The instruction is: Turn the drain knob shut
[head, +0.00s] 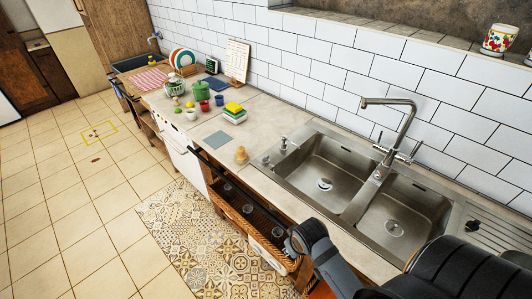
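The double steel sink (348,208) is set in the counter along the tiled wall, with a tall faucet (391,135) behind its divider. Small fittings stand at the sink's left corner (283,145), and a dark knob-like fitting (473,226) sits on the right drainboard. I cannot tell which one is the drain knob, or how it is turned. My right arm comes in from the lower right, in front of the counter. Neither gripper's fingers show.
Open shelving with a basket (245,205) lies below. A patterned rug (205,240) covers the floor in front; tiled floor beyond is mostly clear.

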